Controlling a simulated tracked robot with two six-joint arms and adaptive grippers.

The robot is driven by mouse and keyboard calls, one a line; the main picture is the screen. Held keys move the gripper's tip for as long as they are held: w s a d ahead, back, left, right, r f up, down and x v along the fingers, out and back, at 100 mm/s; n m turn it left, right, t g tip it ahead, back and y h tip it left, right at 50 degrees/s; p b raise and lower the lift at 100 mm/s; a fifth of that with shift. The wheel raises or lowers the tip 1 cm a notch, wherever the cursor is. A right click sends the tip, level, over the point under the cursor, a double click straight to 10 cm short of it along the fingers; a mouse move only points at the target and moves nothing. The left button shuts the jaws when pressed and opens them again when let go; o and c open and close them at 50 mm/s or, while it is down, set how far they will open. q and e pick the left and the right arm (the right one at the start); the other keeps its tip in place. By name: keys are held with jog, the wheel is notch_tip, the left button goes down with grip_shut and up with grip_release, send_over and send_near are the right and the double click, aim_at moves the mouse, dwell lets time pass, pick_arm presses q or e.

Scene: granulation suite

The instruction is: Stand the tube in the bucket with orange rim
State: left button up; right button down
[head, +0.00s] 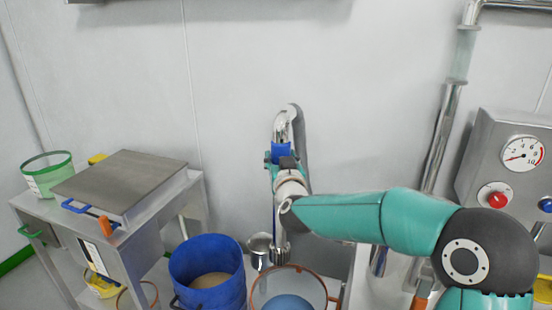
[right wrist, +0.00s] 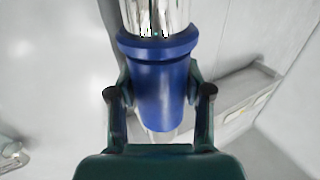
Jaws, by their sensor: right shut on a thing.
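The tube (head: 296,118) is a shiny metal pipe with a curved top and a blue collar. My right gripper (head: 283,163) is shut on the blue collar; in the right wrist view the collar (right wrist: 160,88) sits between both fingers. The tube hangs roughly upright, and its lower part is partly hidden by my wrist. A metal end (head: 279,252) shows below, just above the back edge of the bucket with orange rim (head: 323,284) in the picture. I cannot tell whether it is over the opening. That bucket holds something light blue and is cut off by the frame's bottom. My left gripper is out of view.
A blue bucket (head: 207,248) with tan contents stands left of the orange-rimmed one. A small metal vessel (head: 259,246) is close behind them. A steel cart (head: 150,247) at left carries a green-rimmed bucket (head: 47,172). A gauge panel (head: 506,169) and pipes are at right.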

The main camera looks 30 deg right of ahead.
jog(key=b, duration=0.3)
send_over(288, 255)
jog(key=v, duration=0.3)
jog(key=f, duration=0.2)
notch_tip(288, 255, down, 29)
jog(key=b, duration=2.6)
jog(key=shift+s, duration=0.1)
jog(key=c, duration=0.6)
grip_release()
jog(key=shift+o, duration=1)
jog(key=shift+f, duration=0.1)
jog(key=shift+s, duration=0.1)
